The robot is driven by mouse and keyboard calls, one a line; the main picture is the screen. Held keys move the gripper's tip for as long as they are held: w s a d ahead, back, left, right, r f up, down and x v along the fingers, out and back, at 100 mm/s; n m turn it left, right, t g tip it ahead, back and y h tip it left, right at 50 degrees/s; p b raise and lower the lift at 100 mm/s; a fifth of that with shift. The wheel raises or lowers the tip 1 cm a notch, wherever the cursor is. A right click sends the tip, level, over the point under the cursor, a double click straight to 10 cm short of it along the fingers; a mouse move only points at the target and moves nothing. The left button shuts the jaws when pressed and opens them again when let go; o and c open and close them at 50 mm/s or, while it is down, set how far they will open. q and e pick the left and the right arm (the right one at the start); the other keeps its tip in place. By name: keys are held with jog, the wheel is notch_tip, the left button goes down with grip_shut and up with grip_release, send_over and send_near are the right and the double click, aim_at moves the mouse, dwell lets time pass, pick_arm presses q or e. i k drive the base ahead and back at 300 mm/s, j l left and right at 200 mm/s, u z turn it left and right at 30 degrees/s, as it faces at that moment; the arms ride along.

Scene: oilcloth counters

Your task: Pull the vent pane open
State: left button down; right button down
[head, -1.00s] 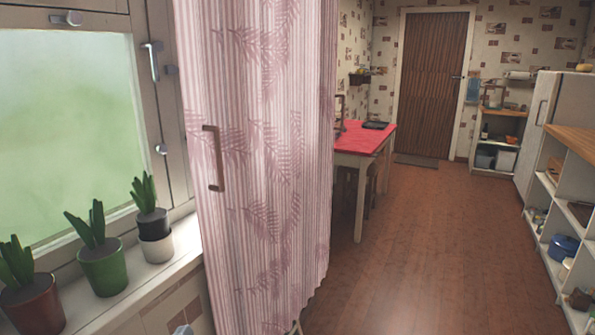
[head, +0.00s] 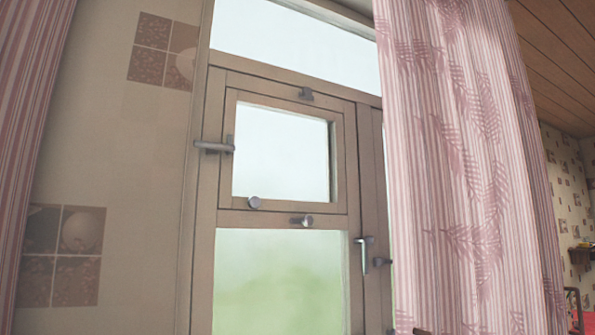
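The vent pane (head: 282,150) is the small framed pane in the upper part of the wooden window, in the middle of the head view. It looks shut, lying flush in its frame. Neither of my grippers is in view.
A lever handle (head: 214,147) sticks out at the window's left edge. A pink curtain (head: 470,180) hangs on the right, another (head: 35,130) at the far left.

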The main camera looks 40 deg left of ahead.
aim_at(233, 98)
jog(key=i+u, duration=0.1)
jog(key=u, duration=0.35)
jog(key=i+u, duration=0.1)
jog(key=u, duration=0.85)
jog(key=i+l, duration=0.05)
